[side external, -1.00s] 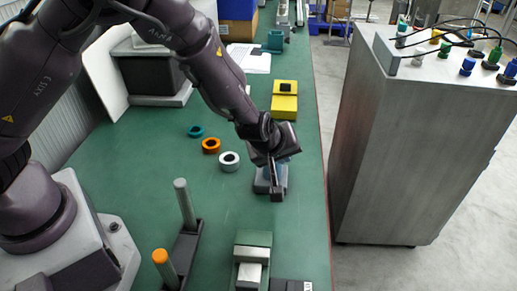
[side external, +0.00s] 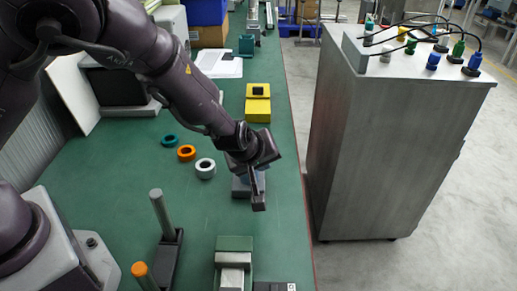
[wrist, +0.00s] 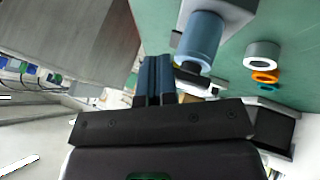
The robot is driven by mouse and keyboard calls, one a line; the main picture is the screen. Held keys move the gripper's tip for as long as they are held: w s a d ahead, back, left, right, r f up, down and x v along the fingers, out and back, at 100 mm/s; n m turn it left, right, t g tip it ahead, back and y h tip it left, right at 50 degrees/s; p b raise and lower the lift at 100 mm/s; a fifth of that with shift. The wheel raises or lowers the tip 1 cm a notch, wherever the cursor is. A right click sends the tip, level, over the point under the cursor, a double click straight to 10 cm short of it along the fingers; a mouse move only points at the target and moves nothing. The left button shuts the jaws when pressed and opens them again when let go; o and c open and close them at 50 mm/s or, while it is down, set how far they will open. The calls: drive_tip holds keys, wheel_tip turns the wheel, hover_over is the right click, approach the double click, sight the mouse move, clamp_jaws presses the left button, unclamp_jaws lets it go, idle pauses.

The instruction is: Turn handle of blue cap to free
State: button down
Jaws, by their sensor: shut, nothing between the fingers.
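The blue cap (wrist: 202,40) is a blue cylinder on a grey block (wrist: 228,10) in the wrist view, with a short dark bar at its near end that may be its handle (wrist: 193,79). In the side view the grey block (side external: 240,189) and a bit of blue show behind my gripper (side external: 258,200), which hides most of the cap. My gripper is shut and empty. In the wrist view its fingers (wrist: 156,78) lie together just left of the cap. I cannot tell whether they touch it.
White (side external: 205,168), orange (side external: 187,153) and teal (side external: 169,140) rings lie left of the cap. A yellow box (side external: 257,108) stands behind. Upright posts (side external: 161,212) and a green-grey fixture (side external: 234,262) stand in front. A metal cabinet (side external: 390,150) is right of the bench.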

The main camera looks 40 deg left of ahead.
wheel_tip(320, 180, up, 9)
drive_tip(key=s, duration=0.1)
drive_tip(key=shift+s+d, duration=0.25)
idle(0.6)
drive_tip(key=s+m+g+h, duration=0.2)
drive_tip(key=s+m+g, duration=0.3)
drive_tip(key=s+m, duration=0.55)
drive_tip(key=s+a+r+m+t, duration=0.1)
drive_tip(key=s+a+r, duration=0.4)
drive_tip(key=r, duration=0.3)
drive_tip(key=s+a+r+t, duration=0.2)
drive_tip(key=s+a+r, duration=0.3)
drive_tip(key=s+r, duration=0.2)
drive_tip(key=shift+s+a+r+m+t, duration=0.3)
drive_tip(key=shift+s+a+r+m, duration=0.1)
drive_tip(key=shift+s, duration=0.35)
